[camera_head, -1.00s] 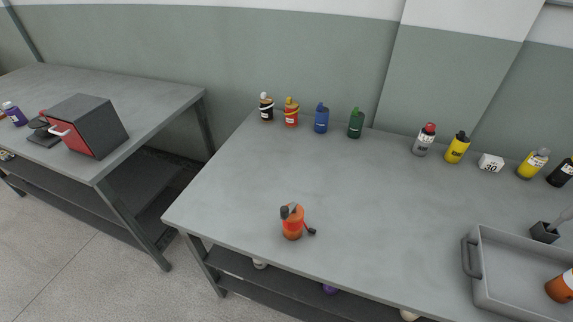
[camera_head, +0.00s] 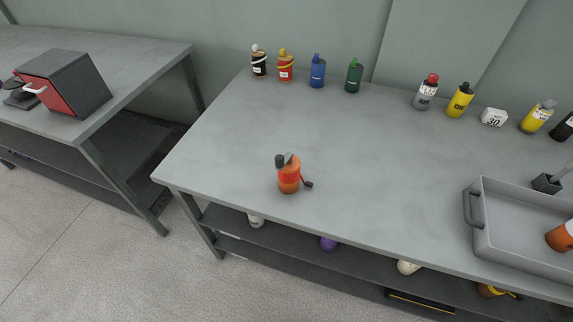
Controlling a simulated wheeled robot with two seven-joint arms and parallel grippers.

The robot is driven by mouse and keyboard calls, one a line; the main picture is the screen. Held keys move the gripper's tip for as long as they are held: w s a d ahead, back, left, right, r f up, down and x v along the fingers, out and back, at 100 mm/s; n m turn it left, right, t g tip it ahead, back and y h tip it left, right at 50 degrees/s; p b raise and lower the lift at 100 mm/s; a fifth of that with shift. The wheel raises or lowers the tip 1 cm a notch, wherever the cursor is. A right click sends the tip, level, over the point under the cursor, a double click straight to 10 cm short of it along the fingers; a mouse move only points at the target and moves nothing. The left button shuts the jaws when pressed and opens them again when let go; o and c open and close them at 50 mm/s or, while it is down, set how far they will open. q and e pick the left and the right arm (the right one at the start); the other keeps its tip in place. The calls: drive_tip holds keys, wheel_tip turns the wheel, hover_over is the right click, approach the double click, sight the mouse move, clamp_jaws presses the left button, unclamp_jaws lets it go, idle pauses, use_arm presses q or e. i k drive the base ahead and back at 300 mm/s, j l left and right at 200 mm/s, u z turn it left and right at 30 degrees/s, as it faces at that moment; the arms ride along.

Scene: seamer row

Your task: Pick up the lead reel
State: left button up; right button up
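I cannot tell for sure which thing is the lead reel. The likeliest is an orange, rounded body (camera_head: 289,179) with a dark grey top and a small dark crank-like piece at its lower right. It stands alone near the front edge of the grey table (camera_head: 340,140), left of the middle. Neither of my grippers is in view.
Several bottles, among them a blue one (camera_head: 317,72) and a green one (camera_head: 353,76), line the table's back. A white block (camera_head: 494,117) reads 30. A grey tray (camera_head: 481,238) holds an orange item at right. A red-fronted dark box (camera_head: 73,78) sits on the left table.

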sight(288, 178)
drive_tip(key=i+j+z, duration=0.1)
drive_tip(key=j+z, duration=0.7)
drive_tip(key=j, duration=0.2)
drive_tip(key=j+z, duration=0.4)
drive_tip(key=j, duration=0.1)
